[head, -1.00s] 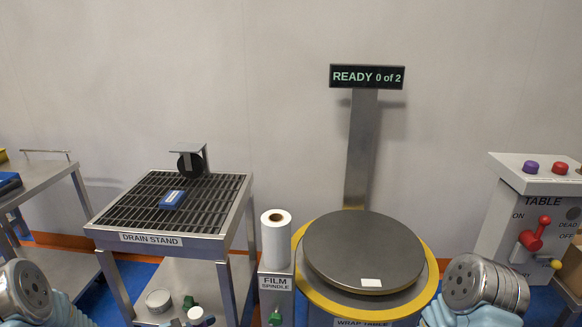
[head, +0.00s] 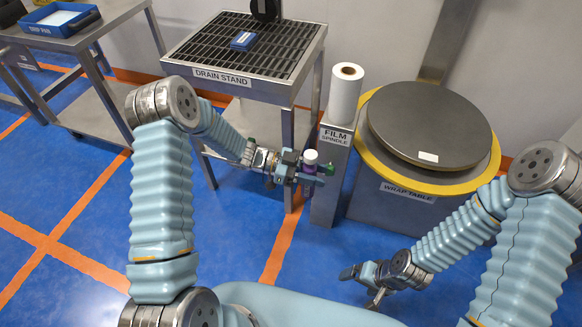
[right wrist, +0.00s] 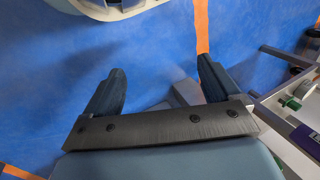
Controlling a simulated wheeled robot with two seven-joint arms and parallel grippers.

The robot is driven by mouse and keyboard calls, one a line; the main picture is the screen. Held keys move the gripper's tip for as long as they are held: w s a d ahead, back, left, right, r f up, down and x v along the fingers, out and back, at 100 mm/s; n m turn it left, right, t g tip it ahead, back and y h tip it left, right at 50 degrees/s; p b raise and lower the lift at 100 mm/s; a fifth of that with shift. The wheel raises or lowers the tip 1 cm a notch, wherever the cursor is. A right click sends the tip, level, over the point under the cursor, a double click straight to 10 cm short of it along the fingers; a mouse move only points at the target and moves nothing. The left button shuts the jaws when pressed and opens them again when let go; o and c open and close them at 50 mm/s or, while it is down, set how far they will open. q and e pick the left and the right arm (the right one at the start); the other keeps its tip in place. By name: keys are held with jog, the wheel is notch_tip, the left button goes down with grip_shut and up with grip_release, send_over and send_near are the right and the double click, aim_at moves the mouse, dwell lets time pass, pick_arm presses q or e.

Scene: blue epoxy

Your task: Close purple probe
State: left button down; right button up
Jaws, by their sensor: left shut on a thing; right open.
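A small purple thing with a white cap (head: 310,157), which looks like the probe, is at my left gripper (head: 308,175) in the head view, in front of the film spindle. The left gripper is shut on it, and its fingers hide much of the purple body. Whether the probe is open or closed is too small to tell. My right gripper (head: 360,287) is open and empty, low over the blue floor, to the right of and below the left one.
The film spindle (head: 325,190) with a white roll (head: 346,94) stands just beyond the left gripper, with a green part (head: 331,169) on its front. The wrap table (head: 365,190) is right. Floor before them is clear.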

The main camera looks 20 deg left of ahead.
pick_arm(q)
jog(key=shift+w+d+f+m+g, duration=0.1)
jog(key=shift+d+m+g, duration=0.3)
jog(key=shift+d+g, duration=0.25)
jog(key=shift+w+d+f+m+g, duration=0.1)
jog(key=shift+d+m+g, duration=0.35)
jog(key=shift+d, duration=0.4)
